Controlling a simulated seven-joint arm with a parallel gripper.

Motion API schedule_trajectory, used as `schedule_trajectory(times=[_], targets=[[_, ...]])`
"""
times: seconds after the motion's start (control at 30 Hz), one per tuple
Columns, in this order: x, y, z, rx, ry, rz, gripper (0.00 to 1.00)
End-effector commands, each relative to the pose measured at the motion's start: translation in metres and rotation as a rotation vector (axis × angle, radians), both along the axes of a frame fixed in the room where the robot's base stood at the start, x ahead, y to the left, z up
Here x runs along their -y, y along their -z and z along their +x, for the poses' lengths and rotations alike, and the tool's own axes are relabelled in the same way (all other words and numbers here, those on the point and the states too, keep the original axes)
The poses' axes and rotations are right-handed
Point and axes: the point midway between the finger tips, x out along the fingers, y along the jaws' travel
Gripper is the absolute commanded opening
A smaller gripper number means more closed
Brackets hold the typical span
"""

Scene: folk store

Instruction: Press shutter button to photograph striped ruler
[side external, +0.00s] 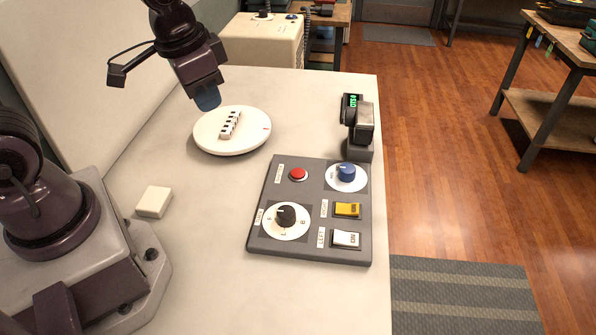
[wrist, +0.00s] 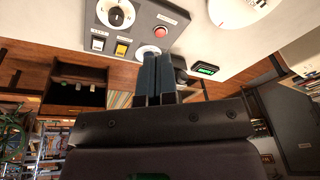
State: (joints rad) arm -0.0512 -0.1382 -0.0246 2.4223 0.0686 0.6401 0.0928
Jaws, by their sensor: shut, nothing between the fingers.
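The striped ruler (side external: 231,124), a small black-and-white block, lies on a round white turntable (side external: 218,148) with a red mark near its right side. The red button (side external: 298,174), likely the shutter, sits at the upper left of the grey control panel (side external: 307,247). It also shows in the wrist view (wrist: 165,32). The camera (side external: 364,122) stands on a dark block behind the panel, with a small green display beside it. My gripper (side external: 208,98) is shut and empty, in the air above the back left of the turntable, apart from the ruler and panel.
The panel also bears a black knob (side external: 286,215), a blue knob (side external: 346,171), a yellow switch (side external: 347,209) and a white switch (side external: 346,238). A small white block (side external: 154,201) lies on the table near my base. The table between turntable and panel is clear.

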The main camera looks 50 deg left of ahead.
Motion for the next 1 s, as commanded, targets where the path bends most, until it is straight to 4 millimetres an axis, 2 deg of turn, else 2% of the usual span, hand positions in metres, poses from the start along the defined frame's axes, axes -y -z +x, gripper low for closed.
schedule_trajectory(times=[0.03,0.27,0.4,0.5,0.6,0.73,1.0], targets=[[-0.001,0.014,0.009,-0.011,0.032,0.009,0.00],[-0.003,0.075,0.054,0.043,0.228,0.049,0.00],[0.001,0.113,0.082,0.126,0.386,0.072,0.00],[0.007,0.134,0.104,0.225,0.510,0.097,0.00],[0.014,0.138,0.124,0.341,0.614,0.133,0.00],[0.020,0.123,0.147,0.489,0.706,0.192,0.00],[0.023,0.112,0.158,0.575,0.770,0.243,0.00]])
